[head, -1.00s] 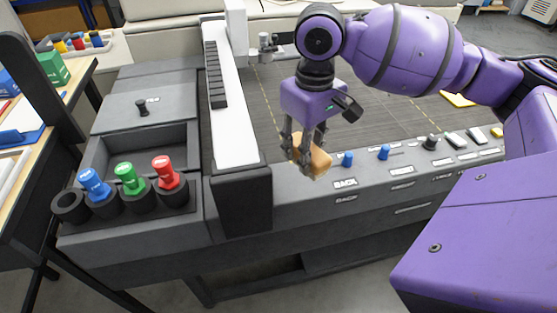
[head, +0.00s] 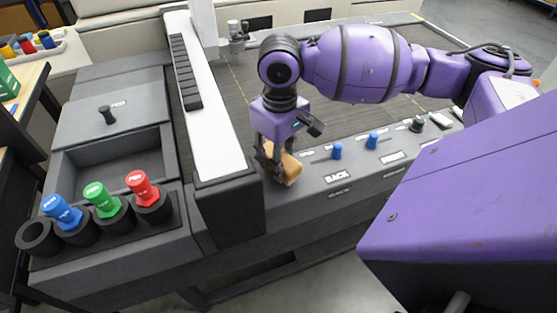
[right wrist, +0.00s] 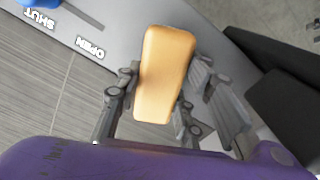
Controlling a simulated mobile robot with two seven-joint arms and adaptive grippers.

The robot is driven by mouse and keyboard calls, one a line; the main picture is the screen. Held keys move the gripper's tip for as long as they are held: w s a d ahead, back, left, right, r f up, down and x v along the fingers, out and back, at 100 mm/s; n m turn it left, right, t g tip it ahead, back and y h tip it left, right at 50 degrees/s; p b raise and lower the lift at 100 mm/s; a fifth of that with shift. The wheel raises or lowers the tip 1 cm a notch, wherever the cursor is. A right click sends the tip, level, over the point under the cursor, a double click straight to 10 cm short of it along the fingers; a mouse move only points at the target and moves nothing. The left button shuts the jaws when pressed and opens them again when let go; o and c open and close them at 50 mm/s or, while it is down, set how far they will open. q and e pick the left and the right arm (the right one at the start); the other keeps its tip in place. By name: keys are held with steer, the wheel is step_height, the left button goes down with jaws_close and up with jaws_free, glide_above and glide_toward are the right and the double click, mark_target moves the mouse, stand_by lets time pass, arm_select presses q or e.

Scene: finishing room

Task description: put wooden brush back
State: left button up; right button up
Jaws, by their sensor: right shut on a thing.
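The wooden brush (head: 290,170) is a light tan block with rounded edges. My right gripper (head: 276,172) is shut on it, above the front edge of the machine bed, just right of the white-topped rail. In the right wrist view the brush (right wrist: 166,75) sits between the two fingers of the gripper (right wrist: 160,105). I see only a smooth tan face there; any bristles are hidden. My left gripper is not in view.
The long rail (head: 212,125) with a dark end block stands close left of the gripper. An open empty bin (head: 115,165) lies further left, behind blue, green and red capped pieces (head: 104,200) in holders. Blue knobs (head: 372,140) line the front panel at right.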

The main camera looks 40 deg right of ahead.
steer(key=shift+f, duration=0.6)
steer(key=shift+f, duration=0.1)
steer(key=o, duration=1.2)
step_height(320, 180, up, 12)
steer(key=p, duration=0.1)
